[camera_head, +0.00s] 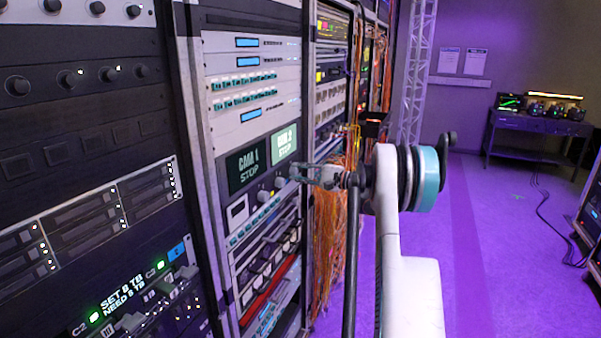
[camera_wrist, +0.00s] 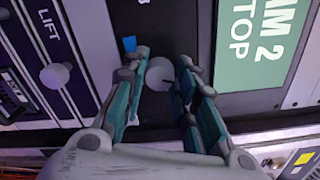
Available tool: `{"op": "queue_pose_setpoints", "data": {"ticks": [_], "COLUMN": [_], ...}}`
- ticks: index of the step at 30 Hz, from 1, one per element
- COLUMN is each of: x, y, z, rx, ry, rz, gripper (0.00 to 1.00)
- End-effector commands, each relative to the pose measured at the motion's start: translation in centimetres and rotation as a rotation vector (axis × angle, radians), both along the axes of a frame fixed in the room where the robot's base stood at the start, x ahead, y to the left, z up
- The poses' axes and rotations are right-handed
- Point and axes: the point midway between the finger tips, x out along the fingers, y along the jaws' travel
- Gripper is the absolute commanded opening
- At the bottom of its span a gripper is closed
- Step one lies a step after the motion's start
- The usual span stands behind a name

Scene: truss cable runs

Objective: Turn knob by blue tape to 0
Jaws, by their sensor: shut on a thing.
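In the wrist view, a pale round knob (camera_wrist: 160,74) sits on a dark panel between the two fingers of my gripper (camera_wrist: 163,66). My gripper is shut on this knob. A small piece of blue tape (camera_wrist: 129,44) is on the panel just beside the knob, up and left of it. The knob's pointer and any scale marks are too unclear to read. In the head view my gripper (camera_head: 293,171) reaches the white rack panel from the right, below the green display (camera_head: 284,143), and covers the gripped knob.
A second pale knob (camera_wrist: 55,75) stands near the word LIFT. In the head view, two knobs (camera_head: 263,195) show left of my gripper. A blue patch (camera_head: 177,251) is on the left rack. Orange cables (camera_head: 330,240) hang beside the rack.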

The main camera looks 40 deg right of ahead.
Motion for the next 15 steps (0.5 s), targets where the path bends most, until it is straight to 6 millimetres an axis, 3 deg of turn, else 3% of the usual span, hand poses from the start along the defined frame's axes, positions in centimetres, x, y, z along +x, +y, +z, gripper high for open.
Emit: {"op": "queue_pose_setpoints", "data": {"ticks": [15], "x": [-0.03], "y": [0.04], "z": [-0.18], "rx": [-0.295], "ry": [-0.123], "rz": [0.002], "gripper": [0.03]}}
